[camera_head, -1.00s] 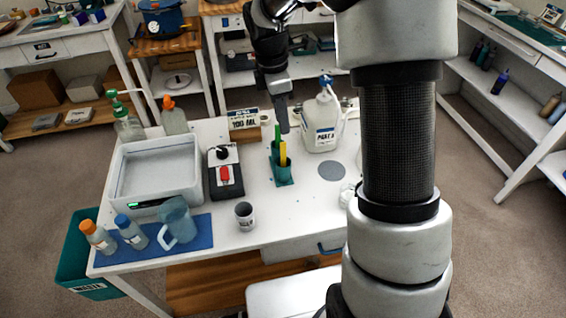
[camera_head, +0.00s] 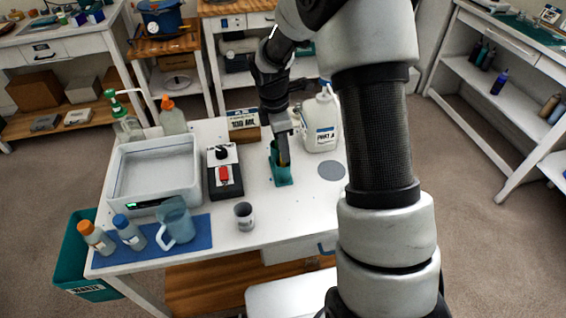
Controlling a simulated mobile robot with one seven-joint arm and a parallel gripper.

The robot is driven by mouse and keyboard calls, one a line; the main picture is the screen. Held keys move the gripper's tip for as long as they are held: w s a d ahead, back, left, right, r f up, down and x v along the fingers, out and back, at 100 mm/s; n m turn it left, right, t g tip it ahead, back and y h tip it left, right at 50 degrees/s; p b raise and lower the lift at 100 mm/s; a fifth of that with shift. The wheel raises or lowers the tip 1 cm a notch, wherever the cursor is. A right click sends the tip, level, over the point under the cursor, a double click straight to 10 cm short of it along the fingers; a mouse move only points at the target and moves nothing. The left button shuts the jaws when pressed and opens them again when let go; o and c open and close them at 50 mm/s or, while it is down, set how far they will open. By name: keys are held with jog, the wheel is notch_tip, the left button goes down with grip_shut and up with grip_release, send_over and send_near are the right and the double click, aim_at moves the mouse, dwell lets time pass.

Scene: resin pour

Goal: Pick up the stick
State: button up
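A teal holder (camera_head: 281,177) stands on the white worktable. My gripper (camera_head: 284,155) points down at the holder from above, with its fingers at the upright sticks. The yellow and green sticks are now mostly hidden behind or between the fingers. I cannot tell whether the fingers are open or shut, or whether they touch a stick.
A white jug (camera_head: 320,124) stands close to the right of my gripper, and a "100 ML" sign (camera_head: 243,121) behind it to the left. The front right tabletop is clear.

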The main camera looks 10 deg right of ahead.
jog(key=shift+c, duration=0.4)
grip_shut()
jog(key=shift+r, duration=0.15)
